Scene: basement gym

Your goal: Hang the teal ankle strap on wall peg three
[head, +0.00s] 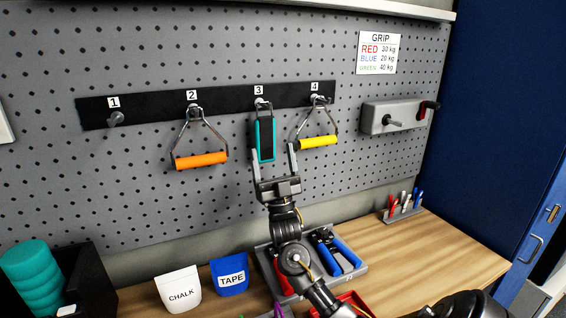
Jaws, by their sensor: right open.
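The teal ankle strap (266,139), black with a teal edge, hangs upright from wall peg three (260,103), under the label 3. A metal ring at its top appears to be over the peg. My right gripper (273,152) is just below and in front of the strap. Its two fingers are spread and point up, one near each side of the strap's lower end. I cannot tell whether either finger touches it. My left gripper is not in view.
An orange handle (201,160) hangs on peg two and a yellow handle (318,142) on peg four, close to my right finger. Peg one (116,118) is bare. Chalk (178,290) and tape (230,275) pouches and a grey tray (352,277) stand on the bench.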

